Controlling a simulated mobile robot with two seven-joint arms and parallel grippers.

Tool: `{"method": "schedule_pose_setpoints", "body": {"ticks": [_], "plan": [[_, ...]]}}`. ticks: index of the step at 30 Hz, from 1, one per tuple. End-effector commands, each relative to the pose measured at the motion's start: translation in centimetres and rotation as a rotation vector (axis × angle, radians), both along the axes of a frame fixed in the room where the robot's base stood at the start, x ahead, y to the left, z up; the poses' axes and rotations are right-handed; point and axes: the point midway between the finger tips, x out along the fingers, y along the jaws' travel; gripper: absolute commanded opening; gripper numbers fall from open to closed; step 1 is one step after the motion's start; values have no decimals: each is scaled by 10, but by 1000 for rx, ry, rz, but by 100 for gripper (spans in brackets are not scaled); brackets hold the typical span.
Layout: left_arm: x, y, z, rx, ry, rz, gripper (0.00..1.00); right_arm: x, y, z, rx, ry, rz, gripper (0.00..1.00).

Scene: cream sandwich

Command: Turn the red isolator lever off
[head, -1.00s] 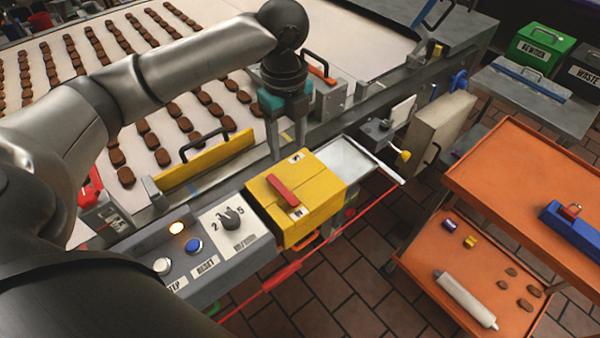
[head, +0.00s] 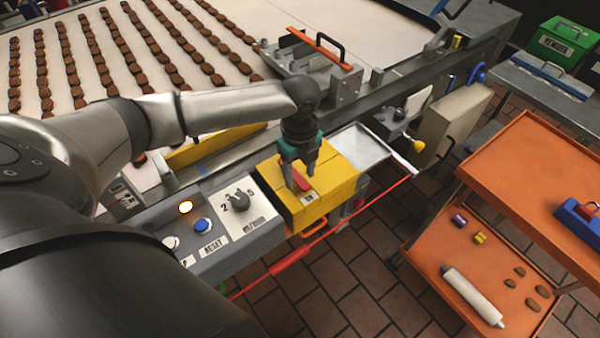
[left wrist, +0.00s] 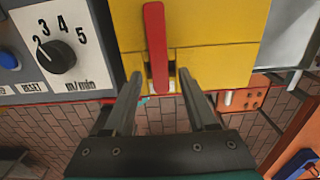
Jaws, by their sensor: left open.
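The red isolator lever (head: 304,181) lies on top of the yellow isolator box (head: 338,190). In the head view my left gripper (head: 299,185) is above the box, pointing down over the lever and hiding part of it. In the left wrist view the lever (left wrist: 155,40) runs up and down the picture on the yellow box (left wrist: 215,30). There my open left gripper (left wrist: 160,76) has one finger to each side of the lever's lower end, with gaps on both sides. I cannot tell how far the fingertips reach down beside it. My right gripper is not in view.
A grey panel (head: 262,238) with a black speed knob (head: 239,201) and buttons adjoins the box at left. A red cord (head: 340,225) runs along the front. The biscuit conveyor (head: 180,75) is behind; an orange trolley (head: 510,170) stands at right.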

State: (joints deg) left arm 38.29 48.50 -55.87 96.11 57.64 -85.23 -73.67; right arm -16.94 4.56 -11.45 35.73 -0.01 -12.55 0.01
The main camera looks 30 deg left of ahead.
Motion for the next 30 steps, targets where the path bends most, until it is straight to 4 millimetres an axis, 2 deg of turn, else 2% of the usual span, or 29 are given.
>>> {"method": "schedule_pose_setpoints", "body": {"ticks": [8,23,30], "plan": [[0,0,-1,0,1,-1,56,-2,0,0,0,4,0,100],[0,0,-1,0,1,0,0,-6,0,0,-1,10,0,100],[0,0,-1,0,1,0,0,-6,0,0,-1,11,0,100]]}}
